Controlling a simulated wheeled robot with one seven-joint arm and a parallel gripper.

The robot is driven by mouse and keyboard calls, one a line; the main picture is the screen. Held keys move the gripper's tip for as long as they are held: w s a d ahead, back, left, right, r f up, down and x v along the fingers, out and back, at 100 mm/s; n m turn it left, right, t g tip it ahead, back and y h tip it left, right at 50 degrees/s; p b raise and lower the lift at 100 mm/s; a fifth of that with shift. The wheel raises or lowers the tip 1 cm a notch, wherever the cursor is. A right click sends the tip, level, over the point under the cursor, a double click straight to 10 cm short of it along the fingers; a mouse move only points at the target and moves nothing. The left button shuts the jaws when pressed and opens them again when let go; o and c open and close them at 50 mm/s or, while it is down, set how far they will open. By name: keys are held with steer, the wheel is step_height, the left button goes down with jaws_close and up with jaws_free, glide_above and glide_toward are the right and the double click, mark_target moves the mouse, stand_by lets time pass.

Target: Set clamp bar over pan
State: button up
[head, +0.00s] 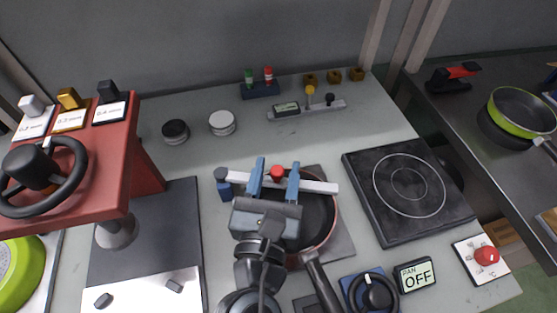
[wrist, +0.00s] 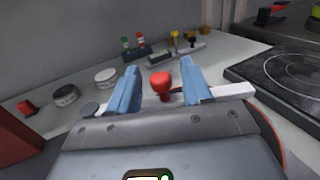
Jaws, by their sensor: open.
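The clamp bar (head: 320,187) is a white bar with a red knob (head: 277,172) on it. In the head view it lies across the far part of the pan, its left end at a dark blue post (head: 224,188). The pan (head: 318,222) is dark with a reddish rim, and its handle (head: 322,284) points toward the front. My gripper (head: 277,165) is open, its blue fingers on either side of the knob. The wrist view shows the knob (wrist: 161,85) between the separated fingers. My gripper hides part of the bar and pan.
A black hotplate (head: 395,188) lies right of the pan. A red stand with a wheel (head: 112,165) is at left. Two round pucks (head: 222,122) and small switches (head: 310,105) stand behind.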

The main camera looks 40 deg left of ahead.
mark_target(277, 171)
steer(key=v, duration=0.5)
steer(key=shift+r, duration=0.1)
stand_by(0.4)
